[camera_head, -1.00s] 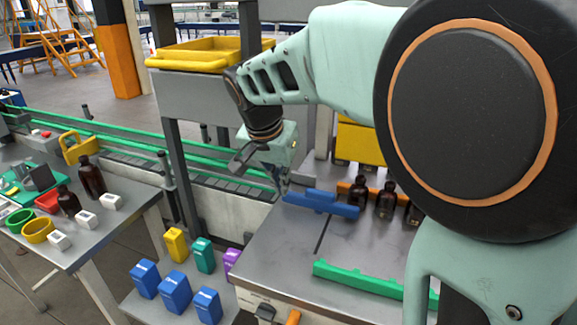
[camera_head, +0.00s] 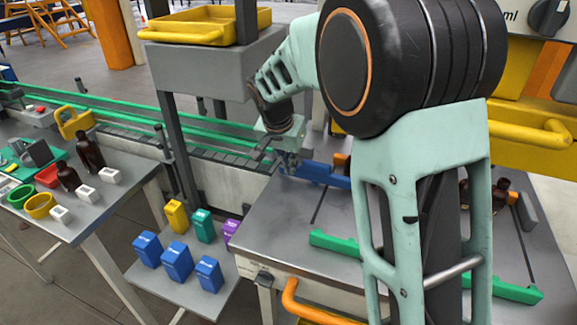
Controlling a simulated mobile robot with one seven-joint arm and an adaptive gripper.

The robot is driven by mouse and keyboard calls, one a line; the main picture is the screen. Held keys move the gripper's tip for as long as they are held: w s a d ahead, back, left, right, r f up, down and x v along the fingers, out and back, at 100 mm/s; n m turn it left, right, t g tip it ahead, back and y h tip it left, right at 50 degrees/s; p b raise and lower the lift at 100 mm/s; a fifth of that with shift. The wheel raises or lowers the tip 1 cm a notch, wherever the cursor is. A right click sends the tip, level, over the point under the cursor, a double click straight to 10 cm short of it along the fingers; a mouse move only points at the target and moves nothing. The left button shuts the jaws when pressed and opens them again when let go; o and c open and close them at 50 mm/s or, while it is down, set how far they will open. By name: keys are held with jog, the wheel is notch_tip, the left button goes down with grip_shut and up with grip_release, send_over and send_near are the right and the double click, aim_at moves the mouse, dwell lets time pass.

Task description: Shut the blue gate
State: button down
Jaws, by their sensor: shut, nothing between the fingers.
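The blue gate (camera_head: 325,175) is a low blue bar across the far left part of the grey metal table (camera_head: 290,205). Its right end is hidden behind my arm. My gripper (camera_head: 288,168) points down at the gate's left end. Its fingers are shut with nothing between them. They overlap the gate in the picture, and I cannot tell whether they touch it. A dark slot (camera_head: 320,203) runs along the tabletop in front of the gate.
A green bar (camera_head: 335,243) lies along the table's near side, partly behind my arm. Amber bottles (camera_head: 501,192) stand at the right. Boxes, including a blue one (camera_head: 177,262), sit on a lower shelf. A yellow tray (camera_head: 190,31) is above, beyond the gripper. A green-railed conveyor (camera_head: 225,133) runs behind.

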jog(key=shift+w+m+h+b, duration=0.35)
jog(key=shift+w+m, duration=0.2)
jog(key=shift+m, duration=0.45)
